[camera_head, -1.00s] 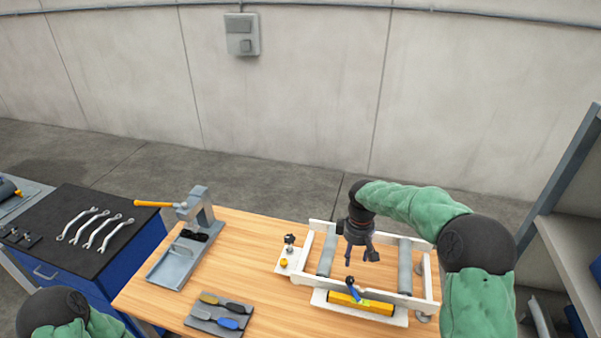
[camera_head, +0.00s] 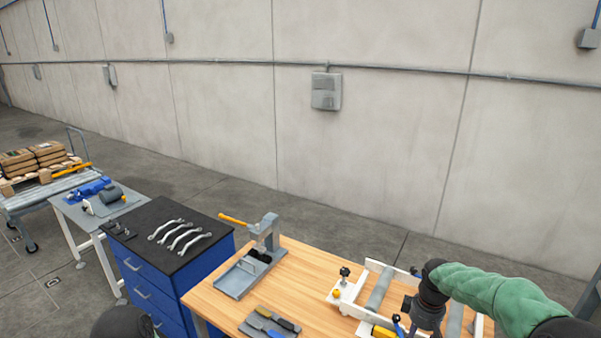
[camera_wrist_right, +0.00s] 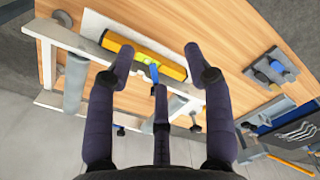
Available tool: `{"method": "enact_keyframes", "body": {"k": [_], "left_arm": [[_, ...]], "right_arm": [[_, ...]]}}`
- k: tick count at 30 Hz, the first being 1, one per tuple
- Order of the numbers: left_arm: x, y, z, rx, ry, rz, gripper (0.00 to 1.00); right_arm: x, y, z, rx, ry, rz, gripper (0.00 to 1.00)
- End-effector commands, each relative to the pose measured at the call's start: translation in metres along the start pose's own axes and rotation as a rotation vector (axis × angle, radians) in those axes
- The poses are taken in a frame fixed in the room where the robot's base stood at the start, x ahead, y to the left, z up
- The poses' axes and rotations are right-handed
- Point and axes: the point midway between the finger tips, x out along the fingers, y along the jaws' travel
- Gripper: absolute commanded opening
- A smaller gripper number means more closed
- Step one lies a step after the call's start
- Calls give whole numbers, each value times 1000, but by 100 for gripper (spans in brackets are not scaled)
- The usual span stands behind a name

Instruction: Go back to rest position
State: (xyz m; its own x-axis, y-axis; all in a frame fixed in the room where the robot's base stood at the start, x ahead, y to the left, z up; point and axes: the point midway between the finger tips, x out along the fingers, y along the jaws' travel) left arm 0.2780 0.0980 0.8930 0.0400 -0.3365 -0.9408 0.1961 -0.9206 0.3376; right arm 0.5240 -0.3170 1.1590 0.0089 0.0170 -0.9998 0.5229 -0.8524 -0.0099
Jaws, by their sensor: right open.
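My right arm comes in from the right in the head view, with my right gripper (camera_head: 418,324) over the white roller frame (camera_head: 349,310) on the wooden table (camera_head: 215,296). In the right wrist view my right gripper (camera_wrist_right: 155,70) has its fingers spread, open and empty. Below it lies a yellow level (camera_wrist_right: 160,62) on a white strip, with a blue-handled item (camera_wrist_right: 154,73) by it. Only a dark rounded part of my left arm shows at the bottom of the head view; my left gripper is out of view.
A grey tray with a stand (camera_head: 236,279) and a screwdriver mat (camera_head: 268,323) lie on the table. Left are a blue drawer cabinet (camera_head: 152,290) with several wrenches, a small table (camera_head: 69,212) and a cart (camera_head: 22,201) with boxes. A concrete wall stands behind.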

Motion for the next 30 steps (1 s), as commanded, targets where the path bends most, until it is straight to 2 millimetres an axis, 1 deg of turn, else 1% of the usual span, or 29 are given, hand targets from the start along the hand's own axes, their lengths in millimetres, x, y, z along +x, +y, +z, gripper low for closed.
{"method": "enact_keyframes", "body": {"k": [1, 8, 11, 14, 17, 19, 20, 21, 23, 24, 27, 30], "left_arm": [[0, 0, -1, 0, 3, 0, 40], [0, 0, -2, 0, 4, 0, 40], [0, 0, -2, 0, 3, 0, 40], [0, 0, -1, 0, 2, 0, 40], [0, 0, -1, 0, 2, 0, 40], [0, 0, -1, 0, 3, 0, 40], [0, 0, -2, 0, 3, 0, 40], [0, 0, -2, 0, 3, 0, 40], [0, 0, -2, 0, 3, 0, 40], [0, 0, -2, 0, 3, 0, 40], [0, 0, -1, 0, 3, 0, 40], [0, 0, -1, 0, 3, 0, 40]], "right_arm": [[9, -4, -1, 4, 1, -10, 52], [50, -26, -6, 44, 27, -54, 52], [72, -41, -8, 69, 40, -80, 52], [99, -60, -8, 106, 54, -114, 52], [132, -85, -5, 160, 69, -156, 52], [160, -110, 0, 216, 78, -195, 52], [173, -123, 4, 244, 81, -213, 52], [190, -141, 10, 290, 85, -238, 52], [214, -168, 21, 362, 89, -270, 52], [227, -185, 29, 412, 90, -288, 52], [251, -222, 50, 527, 86, -320, 52], [266, -250, 70, 623, 77, -337, 52]]}}
